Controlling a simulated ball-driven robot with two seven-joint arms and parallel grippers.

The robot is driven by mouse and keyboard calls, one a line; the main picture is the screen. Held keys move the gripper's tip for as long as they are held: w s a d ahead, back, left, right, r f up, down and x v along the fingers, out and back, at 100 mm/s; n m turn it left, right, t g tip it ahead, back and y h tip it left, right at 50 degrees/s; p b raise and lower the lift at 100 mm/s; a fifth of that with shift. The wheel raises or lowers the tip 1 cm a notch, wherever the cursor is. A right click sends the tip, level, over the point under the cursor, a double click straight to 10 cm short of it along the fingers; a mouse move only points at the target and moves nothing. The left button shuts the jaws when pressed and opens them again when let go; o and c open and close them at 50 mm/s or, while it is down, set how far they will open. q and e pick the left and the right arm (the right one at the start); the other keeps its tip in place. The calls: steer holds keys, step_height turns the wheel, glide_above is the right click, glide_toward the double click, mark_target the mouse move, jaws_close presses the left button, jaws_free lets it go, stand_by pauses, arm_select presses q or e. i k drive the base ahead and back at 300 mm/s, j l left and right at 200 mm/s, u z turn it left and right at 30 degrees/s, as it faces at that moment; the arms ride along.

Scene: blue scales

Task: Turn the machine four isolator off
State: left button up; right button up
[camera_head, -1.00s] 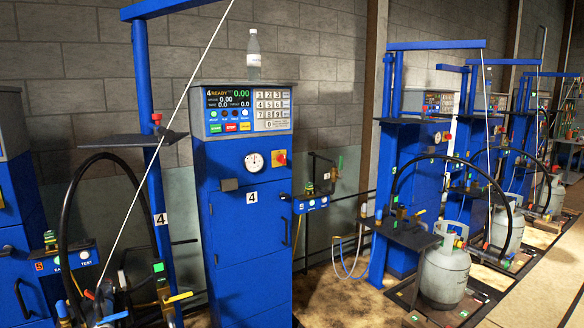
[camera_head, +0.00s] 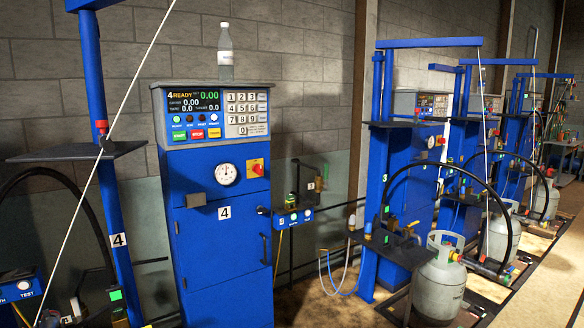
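The machine four cabinet (camera_head: 223,262) is a tall blue box left of centre with a "4" label on its door. Its control head (camera_head: 212,115) shows a lit display reading "4 READY" and a keypad. Below the keypad, at the right of the front face, is the isolator (camera_head: 255,168), a red knob on a yellow plate. It looks angled, but it is too small to tell its exact position. A round gauge (camera_head: 226,174) sits to its left. Neither of my grippers shows in the view.
A water bottle (camera_head: 225,52) stands on top of the control head. A blue post with a dark shelf (camera_head: 78,151) and a black hose are at the left. Gas cylinders (camera_head: 440,280) and more blue machines line the right. Some bare floor shows right of the cabinet.

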mark_target(257, 169)
steer(key=i+l+z, duration=0.5)
steer(key=z, duration=0.35)
steer(key=i+z, duration=0.4)
steer(key=i+l+u, duration=0.15)
steer(key=i, duration=0.35)
steer(key=i+l+u, duration=0.2)
steer(key=i, duration=0.3)
steer(key=j, duration=0.1)
